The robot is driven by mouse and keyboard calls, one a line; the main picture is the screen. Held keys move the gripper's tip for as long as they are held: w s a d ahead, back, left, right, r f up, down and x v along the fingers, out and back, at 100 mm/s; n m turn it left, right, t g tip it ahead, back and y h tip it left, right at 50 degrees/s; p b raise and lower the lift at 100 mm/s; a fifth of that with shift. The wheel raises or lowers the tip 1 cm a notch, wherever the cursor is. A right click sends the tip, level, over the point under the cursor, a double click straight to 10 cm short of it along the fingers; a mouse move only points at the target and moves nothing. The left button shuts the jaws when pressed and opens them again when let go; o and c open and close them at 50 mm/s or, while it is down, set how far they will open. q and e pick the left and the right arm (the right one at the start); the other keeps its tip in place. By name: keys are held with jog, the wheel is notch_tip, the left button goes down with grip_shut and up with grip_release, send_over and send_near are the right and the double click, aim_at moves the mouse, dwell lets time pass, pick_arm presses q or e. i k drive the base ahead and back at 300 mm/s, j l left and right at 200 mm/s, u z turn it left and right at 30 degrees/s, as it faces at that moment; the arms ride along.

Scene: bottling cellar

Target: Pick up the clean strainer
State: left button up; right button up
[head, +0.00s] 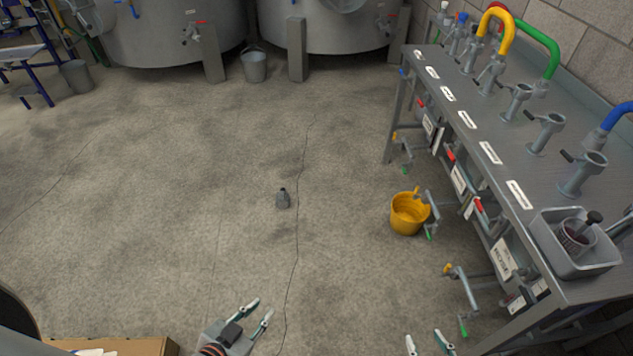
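A strainer-like grey cup with a dark handle (575,243) sits in a grey metal tray (548,262) on the near end of the bench at the right. Its inside looks dark red. A small grey object with a dark top (283,201) stands on the floor in the middle; it is too small to tell whether it is a strainer. I cannot make out a clearly clean strainer. My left gripper (258,311) is open and empty at the bottom, left of centre. My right gripper (427,343) is open at the bottom edge, left of the bench, only its fingertips showing.
The metal bench (470,140) carries several pipe fittings with coloured hoses, and valves stick out from its front. A yellow bucket (406,216) stands beside it. A cardboard box (150,346) is at bottom left. Large tanks (160,35) stand behind; the middle floor is mostly clear.

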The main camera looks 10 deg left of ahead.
aim_at(280, 204)
jog(key=u, duration=0.65)
jog(key=z, duration=3.45)
jog(key=k+j+z, duration=0.1)
jog(key=j+z, duration=0.35)
jog(key=k+j+z, duration=0.15)
jog(key=j+z, duration=0.3)
jog(key=k+j+z, duration=0.2)
jog(key=z, duration=0.3)
jog(key=k+j+z, duration=0.3)
jog(key=z, duration=0.15)
jog(key=k+j+u, duration=0.25)
jog(key=k, duration=0.15)
jog(key=k+j+u, duration=0.1)
jog(key=k+u, duration=0.3)
jog(key=u, duration=0.35)
jog(key=k+j+u, duration=0.1)
jog(key=u, duration=0.4)
jog(key=k+j+u, duration=0.15)
jog(key=u, duration=0.3)
